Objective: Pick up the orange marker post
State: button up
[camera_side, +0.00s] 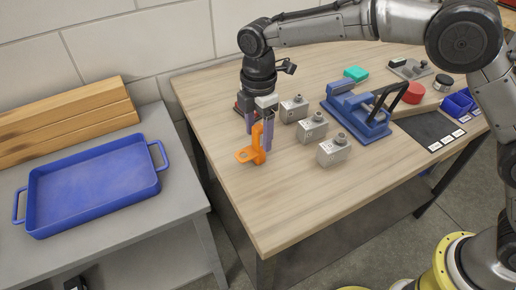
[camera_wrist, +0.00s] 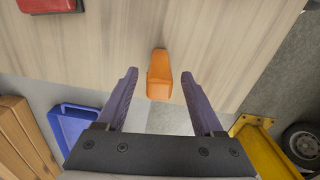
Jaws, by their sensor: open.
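The orange marker post (camera_side: 257,146) stands upright on a flat orange foot near the left edge of the wooden table. In the wrist view the orange post (camera_wrist: 159,75) lies between and slightly beyond my fingertips. My gripper (camera_side: 258,135) points down over the post, with its two purple fingers apart on either side of it in the side view. In the wrist view my gripper (camera_wrist: 159,74) is open, with clear space between each finger and the post. I cannot tell exactly how deep the fingers reach around it.
Several grey metal blocks (camera_side: 334,151) stand right of the post, with a blue vise (camera_side: 357,117) beyond them. A blue tray (camera_side: 95,185) sits on the lower grey table (camera_side: 178,190) at left, beside stacked wooden beams (camera_side: 70,121). The wooden table's front (camera_side: 270,215) is clear.

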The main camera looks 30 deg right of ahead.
aim_at(258, 148)
jog(key=shift+f, duration=2.7)
grip_shut()
jog(key=shift+r, duration=0.1)
